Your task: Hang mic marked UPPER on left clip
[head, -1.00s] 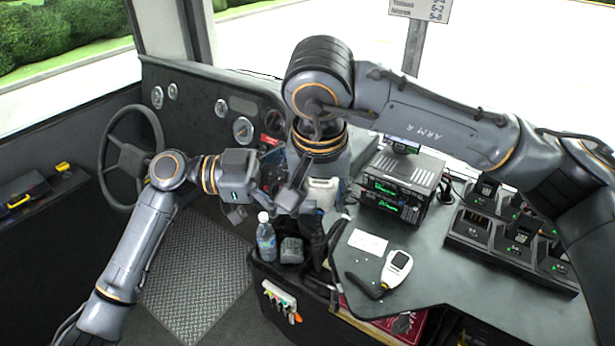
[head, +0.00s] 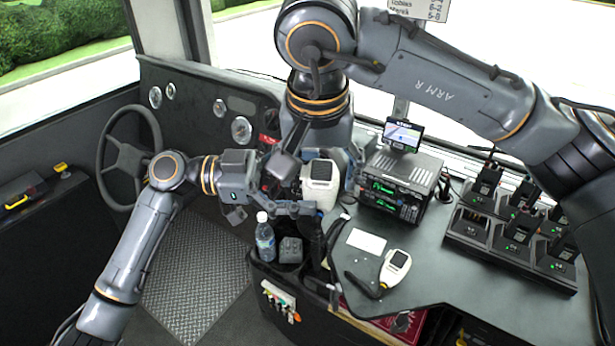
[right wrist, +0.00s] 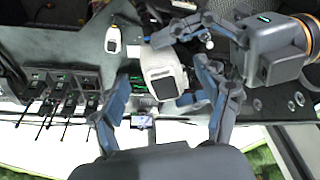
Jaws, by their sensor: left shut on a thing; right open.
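A white handheld mic (head: 320,180) with a dark grey face is held in front of the dashboard by my left gripper (head: 304,198), which is shut on it. This mic also shows in the right wrist view (right wrist: 163,72). My right gripper (right wrist: 160,88) is open, with its fingers on either side of the mic; I cannot tell if they touch it. A second white mic (head: 395,267) lies on the desk with its dark cord; it also shows in the right wrist view (right wrist: 113,40). No mic marking is readable. I cannot make out the left clip.
A radio unit (head: 402,182) with green displays stands on the desk, with a small screen (head: 403,134) above it. Several handheld radios sit in a charger rack (head: 500,238) at right. A water bottle (head: 265,240) stands below my left gripper. A white card (head: 367,242) lies on the desk.

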